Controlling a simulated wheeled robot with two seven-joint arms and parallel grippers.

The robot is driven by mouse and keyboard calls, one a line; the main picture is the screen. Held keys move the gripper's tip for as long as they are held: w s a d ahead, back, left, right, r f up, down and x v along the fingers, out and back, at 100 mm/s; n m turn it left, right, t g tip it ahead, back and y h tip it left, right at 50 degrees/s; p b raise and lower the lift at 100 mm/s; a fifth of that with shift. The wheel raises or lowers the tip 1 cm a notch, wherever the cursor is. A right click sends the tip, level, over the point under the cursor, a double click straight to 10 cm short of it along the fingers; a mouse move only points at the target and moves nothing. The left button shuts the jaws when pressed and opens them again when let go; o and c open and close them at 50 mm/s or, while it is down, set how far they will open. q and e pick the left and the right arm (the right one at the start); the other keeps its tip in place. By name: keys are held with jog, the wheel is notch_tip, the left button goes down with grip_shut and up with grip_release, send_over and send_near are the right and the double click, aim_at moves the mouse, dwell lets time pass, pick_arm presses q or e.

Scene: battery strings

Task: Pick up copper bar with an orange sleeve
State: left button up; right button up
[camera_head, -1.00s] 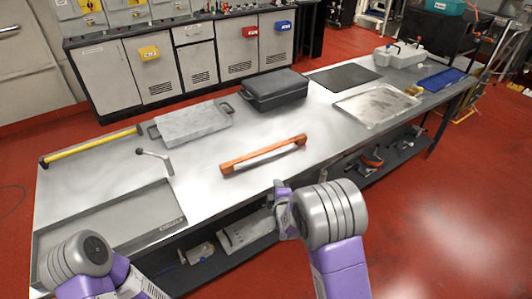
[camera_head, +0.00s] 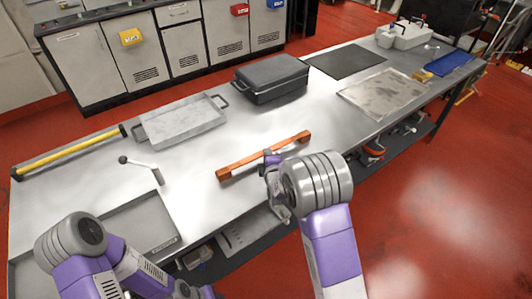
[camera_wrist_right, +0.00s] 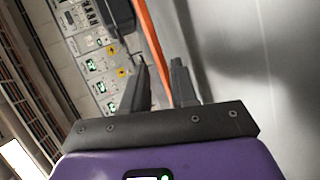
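The bar in its orange sleeve (camera_head: 244,165) lies slantwise on the bench's bare metal top, near the front edge. My right gripper (camera_head: 270,157) has its fingertips at the middle of the bar. In the right wrist view the orange bar (camera_wrist_right: 151,38) runs between the two fingers of the gripper (camera_wrist_right: 158,65), which stand apart. I cannot tell whether either finger touches it. No copper shows. My left arm is at the lower left of the head view; its gripper is out of sight.
Behind the bar are a grey tray (camera_head: 183,127) and a black case (camera_head: 270,80). A metal plate (camera_head: 385,94) lies to the right. The bench top around the bar is clear.

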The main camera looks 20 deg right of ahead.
jog(key=b+x, duration=0.1)
jog(key=x, duration=0.3)
jog(key=shift+w+d+f, duration=0.15)
jog(key=shift+w, duration=0.2)
jog(key=shift+c, duration=0.2)
grip_shut()
jog(key=shift+s+f, duration=0.2)
jog(key=shift+f, duration=0.05)
dwell(0.6)
jog(key=shift+r, duration=0.1)
